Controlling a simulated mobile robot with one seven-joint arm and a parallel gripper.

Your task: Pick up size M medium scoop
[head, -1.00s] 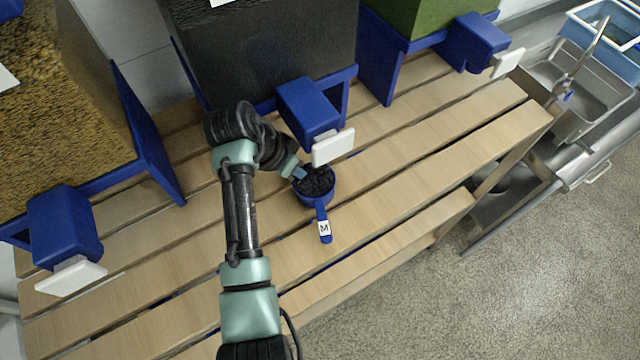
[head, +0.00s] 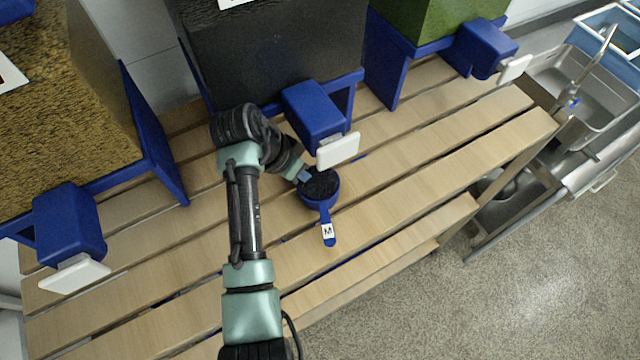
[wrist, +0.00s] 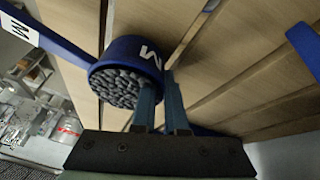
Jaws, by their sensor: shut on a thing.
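The medium scoop is a blue cup (head: 333,204) with a handle bearing a white tag marked M (head: 327,231). It is filled with dark pellets and is below the middle dispenser's spout in the head view. In the wrist view the scoop (wrist: 124,52) shows a white M on its side, and its handle points to the upper left. My gripper (wrist: 163,84) is shut on the scoop's rim, at the side of the cup. In the head view my gripper (head: 304,177) is at the cup's left edge, its fingertips partly hidden.
The middle dispenser (head: 313,112), with a white paddle (head: 337,150), stands just above the scoop. Other blue dispensers stand left (head: 68,222) and right (head: 480,48). The slatted wooden bench (head: 420,165) is clear to the right. A metal sink (head: 560,90) is at the far right.

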